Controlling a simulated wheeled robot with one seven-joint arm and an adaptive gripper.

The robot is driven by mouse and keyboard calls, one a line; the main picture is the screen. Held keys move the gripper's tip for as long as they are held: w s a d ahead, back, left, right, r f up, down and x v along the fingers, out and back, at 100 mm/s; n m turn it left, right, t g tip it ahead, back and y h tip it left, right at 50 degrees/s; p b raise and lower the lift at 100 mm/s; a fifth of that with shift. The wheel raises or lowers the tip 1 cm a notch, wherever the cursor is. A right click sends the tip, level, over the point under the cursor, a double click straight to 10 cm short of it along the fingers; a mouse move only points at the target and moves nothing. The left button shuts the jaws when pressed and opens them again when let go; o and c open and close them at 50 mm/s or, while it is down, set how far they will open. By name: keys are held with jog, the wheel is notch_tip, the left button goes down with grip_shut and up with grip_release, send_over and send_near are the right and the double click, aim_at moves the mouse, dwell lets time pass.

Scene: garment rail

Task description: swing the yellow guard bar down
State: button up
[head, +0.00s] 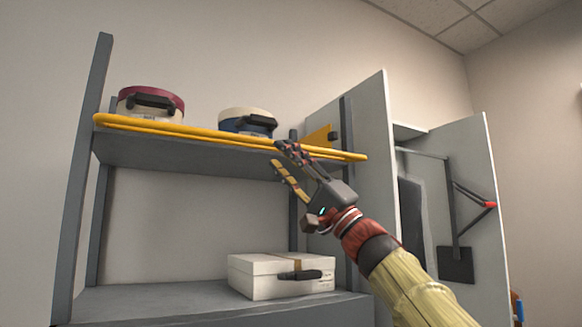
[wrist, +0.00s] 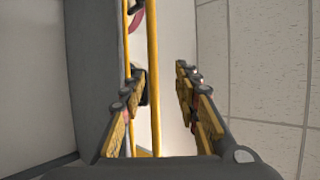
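The yellow guard bar (head: 205,132) is a long double rail. It runs along the front of the upper shelf (head: 180,150), roughly level with the shelf board. My gripper (head: 277,154) is at the right half of the bar, its fingers pointing up and left. In the wrist view the gripper (wrist: 160,72) is open, and one yellow rail (wrist: 154,45) passes between the fingers, closer to the left one. A second yellow strip shows left of it, partly hidden by the left finger. Contact with either finger cannot be told.
A maroon-lidded round box (head: 150,104) and a cream-and-blue round box (head: 247,121) stand on the upper shelf behind the bar. A white case (head: 280,276) lies on the lower shelf. A grey cabinet with an open door (head: 470,190) stands at right.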

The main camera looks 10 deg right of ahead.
jog(key=shift+v, duration=1.05)
jog(key=shift+c, duration=0.4)
